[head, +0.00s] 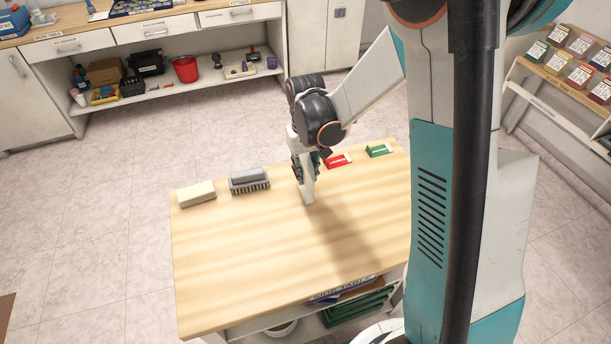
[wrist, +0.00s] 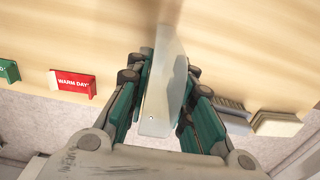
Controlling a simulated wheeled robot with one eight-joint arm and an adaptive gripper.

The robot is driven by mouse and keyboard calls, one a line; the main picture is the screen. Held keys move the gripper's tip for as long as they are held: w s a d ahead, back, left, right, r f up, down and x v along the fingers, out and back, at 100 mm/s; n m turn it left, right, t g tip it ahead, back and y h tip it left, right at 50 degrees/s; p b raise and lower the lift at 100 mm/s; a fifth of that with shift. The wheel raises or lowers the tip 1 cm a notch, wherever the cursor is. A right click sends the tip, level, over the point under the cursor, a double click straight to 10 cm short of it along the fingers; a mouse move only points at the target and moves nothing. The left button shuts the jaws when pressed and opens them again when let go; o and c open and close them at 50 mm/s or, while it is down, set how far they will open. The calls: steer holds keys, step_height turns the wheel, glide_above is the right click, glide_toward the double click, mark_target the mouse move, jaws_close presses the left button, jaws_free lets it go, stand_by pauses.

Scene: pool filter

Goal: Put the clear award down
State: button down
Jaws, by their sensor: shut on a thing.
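The clear award is a pale, whitish slab (head: 308,190) under my gripper (head: 305,165) in the head view. My gripper is shut on it. In the wrist view the award (wrist: 163,85) stands between the two green-sided fingers (wrist: 165,105) and points away toward the wooden table. In the head view the award looks upright, with its lower end at or just above the table (head: 240,270). I cannot tell whether it touches. The fingers and wrist hide its upper part.
A cream block (head: 197,194) and a grey brush (head: 249,180) lie left of the award. A red "WARM DAY" card holder (head: 338,161) and a green one (head: 380,150) stand right of it. The table's front and left areas are clear.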

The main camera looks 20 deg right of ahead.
steer(key=shift+f, duration=0.65)
steer(key=shift+f, duration=0.1)
steer(key=c, duration=1.4)
jaws_free()
